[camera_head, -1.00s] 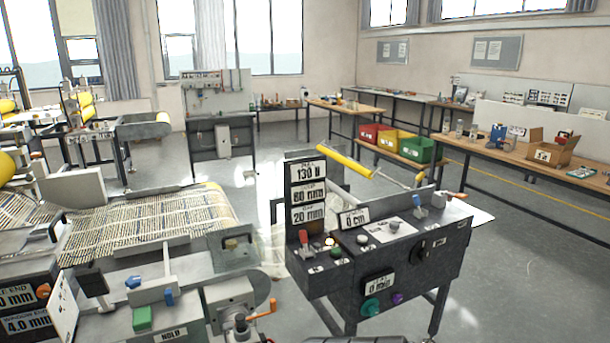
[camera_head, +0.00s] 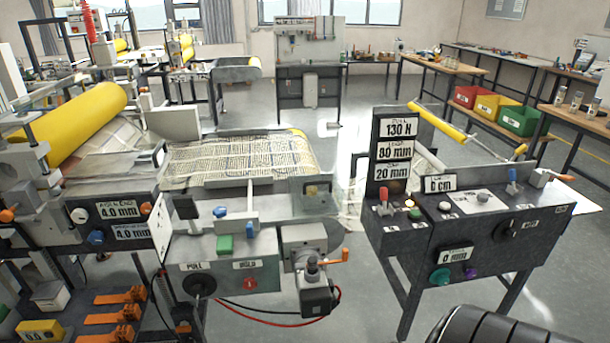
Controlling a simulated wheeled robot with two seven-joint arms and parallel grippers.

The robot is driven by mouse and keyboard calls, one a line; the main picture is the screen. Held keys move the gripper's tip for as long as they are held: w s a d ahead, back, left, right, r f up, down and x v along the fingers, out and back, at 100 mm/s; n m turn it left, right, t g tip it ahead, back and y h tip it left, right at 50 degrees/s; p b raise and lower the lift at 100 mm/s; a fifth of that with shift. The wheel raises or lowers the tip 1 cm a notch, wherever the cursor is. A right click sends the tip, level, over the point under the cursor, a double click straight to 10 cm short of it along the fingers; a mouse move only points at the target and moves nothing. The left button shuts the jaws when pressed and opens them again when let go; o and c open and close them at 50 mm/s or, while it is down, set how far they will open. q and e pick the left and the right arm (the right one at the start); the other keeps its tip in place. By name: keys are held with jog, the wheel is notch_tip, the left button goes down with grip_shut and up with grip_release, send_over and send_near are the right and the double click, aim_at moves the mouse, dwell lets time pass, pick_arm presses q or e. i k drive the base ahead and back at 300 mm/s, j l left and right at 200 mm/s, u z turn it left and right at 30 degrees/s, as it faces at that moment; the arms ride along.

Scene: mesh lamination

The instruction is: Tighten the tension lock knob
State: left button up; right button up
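No label reading tension lock is legible, so I cannot tell which knob it is. The dark control box (camera_head: 410,232) at right has a black knob (camera_head: 506,231), a teal knob (camera_head: 440,277) and a purple knob (camera_head: 470,271). The grey machine in the middle has a large black knob (camera_head: 199,285) on its front, beside a red button (camera_head: 250,284). An orange lever (camera_head: 335,262) sits at that machine's right end. Blue and white knobs are on the panel at left with the 4.0 mm displays (camera_head: 119,209). Neither gripper is in view.
Patterned mesh (camera_head: 240,156) runs from the yellow roll (camera_head: 75,120) at left over the machine. Orange clamps (camera_head: 112,317) lie at lower left. A red hose (camera_head: 270,318) loops below the machine. Grey floor shows between the machine and control box. A black ribbed part is at the bottom right.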

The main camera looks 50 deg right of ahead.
aim_at(250, 283)
jog(key=z, duration=1.1)
